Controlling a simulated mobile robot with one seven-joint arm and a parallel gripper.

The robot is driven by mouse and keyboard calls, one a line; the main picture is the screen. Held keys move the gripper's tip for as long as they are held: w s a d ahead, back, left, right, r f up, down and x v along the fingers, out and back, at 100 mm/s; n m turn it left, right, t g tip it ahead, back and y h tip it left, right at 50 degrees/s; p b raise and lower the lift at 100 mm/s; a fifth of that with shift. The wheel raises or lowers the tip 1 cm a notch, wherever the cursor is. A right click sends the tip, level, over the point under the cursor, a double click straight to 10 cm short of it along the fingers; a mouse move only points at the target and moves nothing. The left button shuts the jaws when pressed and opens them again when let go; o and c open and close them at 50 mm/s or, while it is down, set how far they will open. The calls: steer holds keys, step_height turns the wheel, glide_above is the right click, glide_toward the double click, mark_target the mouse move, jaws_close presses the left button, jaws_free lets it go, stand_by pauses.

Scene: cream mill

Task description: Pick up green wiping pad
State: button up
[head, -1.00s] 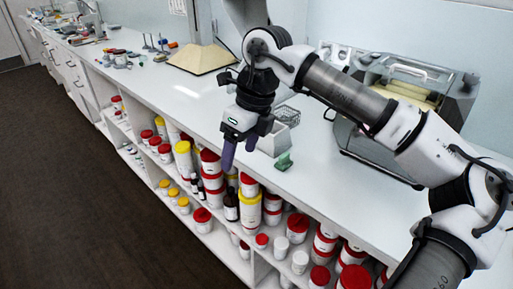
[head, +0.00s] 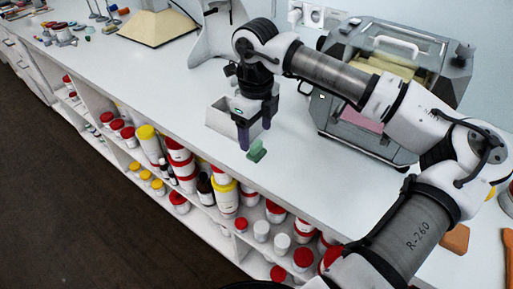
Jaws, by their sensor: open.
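The green wiping pad (head: 257,151) lies on the white bench top near its front edge, in the middle of the head view. My gripper (head: 254,137) points down with its purple fingers just left of and above the pad. The fingers are apart and hold nothing. I cannot tell from this view how high the fingertips are above the bench.
A metal-framed machine (head: 390,80) stands at the back right. Shelves below hold several jars, one a yellow-lidded jar (head: 147,140). An orange block (head: 455,239) lies at right. Bench right of the pad is clear.

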mark_target(255, 143)
steer(key=shift+w+a+f+p, duration=0.15)
steer(key=shift+f+p, duration=0.45)
steer(key=shift+f, duration=0.9)
steer(key=shift+w+f+p, duration=0.25)
steer(key=shift+f+p, duration=0.3)
steer(key=shift+f, duration=0.9)
steer(key=c, duration=1.1)
steer(key=shift+o, duration=0.2)
steer(key=shift+r, duration=0.1)
step_height(255, 143, up, 20)
steer(key=b, duration=0.3)
steer(key=shift+b, duration=0.3)
